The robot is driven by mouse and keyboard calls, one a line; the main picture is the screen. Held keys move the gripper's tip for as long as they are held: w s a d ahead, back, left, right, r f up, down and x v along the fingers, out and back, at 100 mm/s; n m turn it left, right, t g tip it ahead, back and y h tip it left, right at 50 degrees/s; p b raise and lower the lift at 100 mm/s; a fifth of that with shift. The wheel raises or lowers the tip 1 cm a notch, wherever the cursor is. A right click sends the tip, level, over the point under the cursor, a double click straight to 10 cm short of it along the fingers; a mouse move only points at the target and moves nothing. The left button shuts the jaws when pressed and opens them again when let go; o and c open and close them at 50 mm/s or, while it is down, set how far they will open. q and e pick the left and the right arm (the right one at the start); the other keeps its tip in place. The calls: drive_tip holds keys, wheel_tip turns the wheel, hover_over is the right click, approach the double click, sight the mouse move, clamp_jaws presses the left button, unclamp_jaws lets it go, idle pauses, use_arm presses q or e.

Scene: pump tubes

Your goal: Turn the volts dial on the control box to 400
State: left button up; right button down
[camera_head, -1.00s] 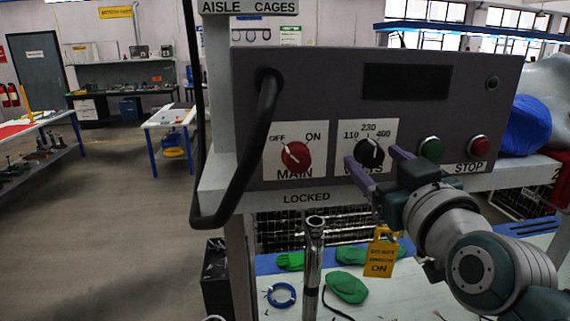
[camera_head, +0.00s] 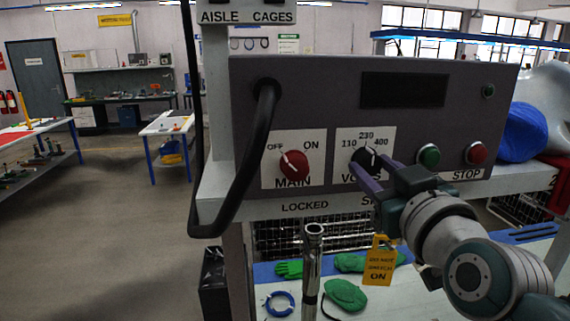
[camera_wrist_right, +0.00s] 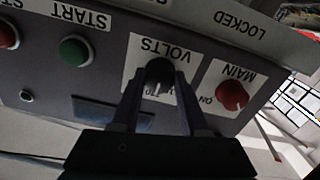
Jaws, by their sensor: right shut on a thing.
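The grey control box (camera_head: 320,110) fills the middle of the head view. Its black volts dial (camera_head: 364,158) sits on a white plate marked 110, 230 and 400. The dial's pale pointer mark is small and partly crowded by the fingers; it seems to point upward, near 230, but I cannot tell exactly. My right gripper (camera_head: 373,172) is shut on the dial, coming from the lower right. In the right wrist view, the two fingers flank the dial (camera_wrist_right: 159,74), seen upside down. My left gripper is not in view.
The red main dial (camera_head: 293,165) is left of the volts dial. A green button (camera_head: 428,156) and a red stop button (camera_head: 476,153) are to the right, close to my right gripper. A thick black cable (camera_head: 250,150) loops at the left. A yellow tag (camera_head: 380,262) hangs below.

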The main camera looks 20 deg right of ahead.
drive_tip(key=shift+m, duration=0.3)
drive_tip(key=m, duration=0.8)
drive_tip(key=shift+p, duration=0.35)
drive_tip(key=shift+m, duration=0.3)
drive_tip(key=shift+c, duration=2.1)
unclamp_jaws()
drive_tip(key=shift+s+a, duration=0.1)
